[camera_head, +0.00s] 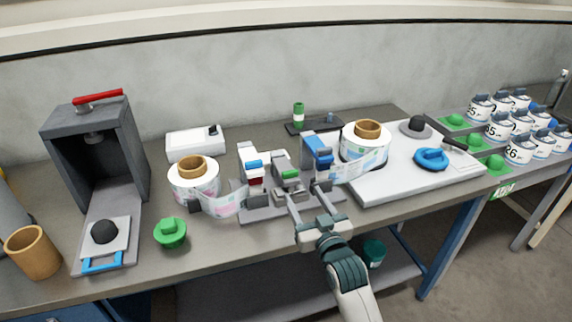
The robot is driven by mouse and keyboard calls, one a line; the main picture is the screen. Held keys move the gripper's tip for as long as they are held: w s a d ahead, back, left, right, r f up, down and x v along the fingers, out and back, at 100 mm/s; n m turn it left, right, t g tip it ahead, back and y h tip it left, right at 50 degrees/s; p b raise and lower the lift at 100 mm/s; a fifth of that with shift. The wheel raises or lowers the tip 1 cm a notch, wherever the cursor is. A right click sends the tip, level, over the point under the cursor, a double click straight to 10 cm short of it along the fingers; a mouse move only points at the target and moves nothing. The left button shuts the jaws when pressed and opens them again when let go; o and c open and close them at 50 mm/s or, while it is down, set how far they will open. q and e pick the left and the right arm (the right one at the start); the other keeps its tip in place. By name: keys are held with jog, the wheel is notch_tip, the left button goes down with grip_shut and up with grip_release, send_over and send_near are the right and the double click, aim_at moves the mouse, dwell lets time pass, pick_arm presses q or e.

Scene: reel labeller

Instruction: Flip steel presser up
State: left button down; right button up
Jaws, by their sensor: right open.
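The reel labeller (262,212) stands at the middle of the bench's front, with a label strip running into it from both sides. Between its white-and-blue left post (253,168) and blue right post (317,150) sits a grey metal part (281,165) with a green block on it. This looks like the steel presser, but its exact pose is too small to tell. My right gripper (305,192) is open, its two fingers reaching to the labeller's front just below the grey part. I cannot tell whether they touch it. My left gripper is not in view.
A label reel (181,186) stands left of the labeller; another reel (378,150) sits on a white board at right. Several numbered tins (519,150) fill the right side.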

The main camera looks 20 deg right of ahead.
jog(key=p, duration=0.2)
send_near(286, 169)
jog(key=w+r, duration=0.2)
jog(key=w, duration=0.1)
jog(key=shift+w+a, duration=0.1)
jog(key=shift+w, duration=0.2)
jog(key=w, duration=0.4)
jog(key=shift+w+p, duration=0.3)
jog(key=shift+w, duration=0.05)
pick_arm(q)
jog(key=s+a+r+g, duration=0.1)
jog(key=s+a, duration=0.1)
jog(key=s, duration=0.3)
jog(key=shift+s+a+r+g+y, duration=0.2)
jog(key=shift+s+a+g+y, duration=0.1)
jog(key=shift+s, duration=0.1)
pick_arm(e)
jog(key=shift+w+a, duration=0.1)
jog(key=shift+w, duration=0.7)
jog(key=shift+c, duration=0.6)
